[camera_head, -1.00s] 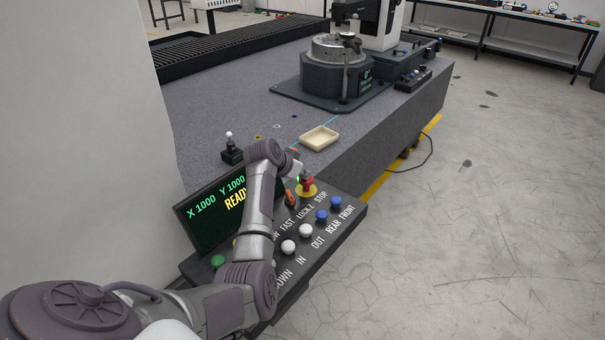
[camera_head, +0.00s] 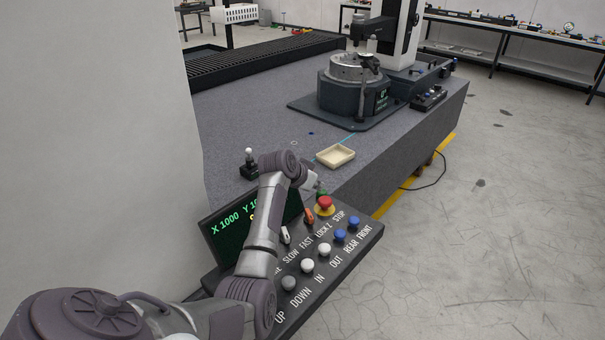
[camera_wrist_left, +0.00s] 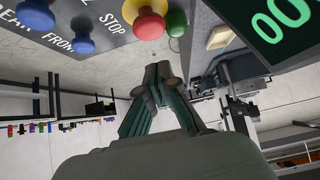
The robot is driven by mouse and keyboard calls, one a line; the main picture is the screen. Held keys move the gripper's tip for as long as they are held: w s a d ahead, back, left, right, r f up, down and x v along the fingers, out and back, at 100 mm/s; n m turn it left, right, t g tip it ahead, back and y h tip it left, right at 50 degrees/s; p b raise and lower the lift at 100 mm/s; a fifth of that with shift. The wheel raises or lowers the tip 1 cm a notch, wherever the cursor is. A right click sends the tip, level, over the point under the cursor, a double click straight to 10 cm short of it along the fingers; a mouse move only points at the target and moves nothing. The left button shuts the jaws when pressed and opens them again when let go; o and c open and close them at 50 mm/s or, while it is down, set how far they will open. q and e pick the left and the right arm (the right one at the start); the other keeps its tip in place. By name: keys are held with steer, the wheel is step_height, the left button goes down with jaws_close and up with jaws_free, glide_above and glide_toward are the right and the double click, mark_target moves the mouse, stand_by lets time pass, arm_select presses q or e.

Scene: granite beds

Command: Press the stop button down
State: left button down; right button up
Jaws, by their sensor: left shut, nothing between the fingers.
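My left gripper (camera_head: 317,184) is just beyond the button in the head view, partly hidden by my own wrist. Its closed fingertips (camera_wrist_left: 158,72) are empty and appear apart from the button. My right gripper is not in view.
An orange switch (camera_head: 309,216), a white switch (camera_head: 285,236) and blue buttons (camera_head: 341,236) are close to the stop button. The screen (camera_head: 228,231) is partly behind my arm. A beige tray (camera_head: 336,156) lies on the granite bed (camera_head: 240,125). Open floor lies to the right.

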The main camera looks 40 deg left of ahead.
arm_select(q)
steer(key=v, duration=0.7)
steer(key=shift+r+b, duration=0.15)
steer(key=shift+b, duration=0.25)
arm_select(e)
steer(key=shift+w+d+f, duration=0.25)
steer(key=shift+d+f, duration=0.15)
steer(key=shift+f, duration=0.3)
arm_select(q)
steer(key=shift+w+d, duration=0.15)
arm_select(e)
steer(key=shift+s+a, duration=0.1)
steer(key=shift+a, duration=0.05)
